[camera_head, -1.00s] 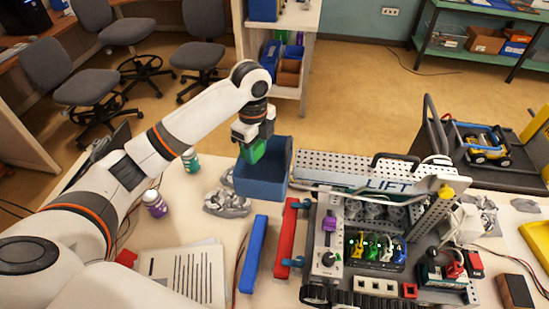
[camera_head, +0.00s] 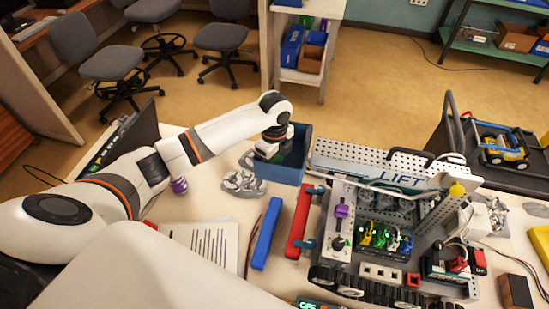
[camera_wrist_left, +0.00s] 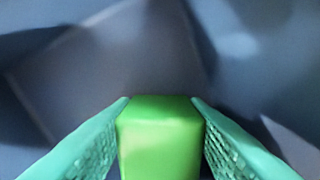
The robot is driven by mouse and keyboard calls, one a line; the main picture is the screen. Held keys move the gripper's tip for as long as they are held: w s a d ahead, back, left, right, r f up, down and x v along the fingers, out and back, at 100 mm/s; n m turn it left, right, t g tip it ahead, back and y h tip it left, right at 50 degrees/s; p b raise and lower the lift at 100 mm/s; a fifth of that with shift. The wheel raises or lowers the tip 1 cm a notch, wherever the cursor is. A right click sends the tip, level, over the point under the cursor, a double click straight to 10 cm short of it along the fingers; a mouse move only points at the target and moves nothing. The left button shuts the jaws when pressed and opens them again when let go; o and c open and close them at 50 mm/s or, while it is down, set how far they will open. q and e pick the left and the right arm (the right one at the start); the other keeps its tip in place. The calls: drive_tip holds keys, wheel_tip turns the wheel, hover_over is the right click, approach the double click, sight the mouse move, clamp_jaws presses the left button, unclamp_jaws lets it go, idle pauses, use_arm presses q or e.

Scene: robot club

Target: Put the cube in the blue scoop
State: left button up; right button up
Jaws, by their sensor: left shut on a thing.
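The blue scoop (camera_head: 280,173) stands at the back edge of the table, left of the LIFT machine, with its open top up. My left gripper (camera_head: 268,152) reaches into its opening, at the left side. In the left wrist view the gripper is shut on the green cube (camera_wrist_left: 160,140), with a teal finger on each side. The dark blue inside of the scoop (camera_wrist_left: 100,65) fills the background there. In the head view the scoop's front wall and the gripper hide most or all of the cube. My right gripper is out of view.
The LIFT machine (camera_head: 385,180) stands close right of the scoop. A grey part (camera_head: 243,183) lies at its left front. A blue bar (camera_head: 267,233), a red bar (camera_head: 300,222), a purple bottle (camera_head: 179,186) and a printed sheet (camera_head: 205,243) are nearer.

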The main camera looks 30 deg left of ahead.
use_arm(q)
drive_tip(key=shift+f, duration=0.15)
drive_tip(key=o, duration=0.7)
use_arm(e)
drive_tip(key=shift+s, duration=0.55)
use_arm(q)
wheel_tip(320, 180, up, 11)
drive_tip(key=b, duration=0.4)
drive_tip(key=shift+r, duration=0.7)
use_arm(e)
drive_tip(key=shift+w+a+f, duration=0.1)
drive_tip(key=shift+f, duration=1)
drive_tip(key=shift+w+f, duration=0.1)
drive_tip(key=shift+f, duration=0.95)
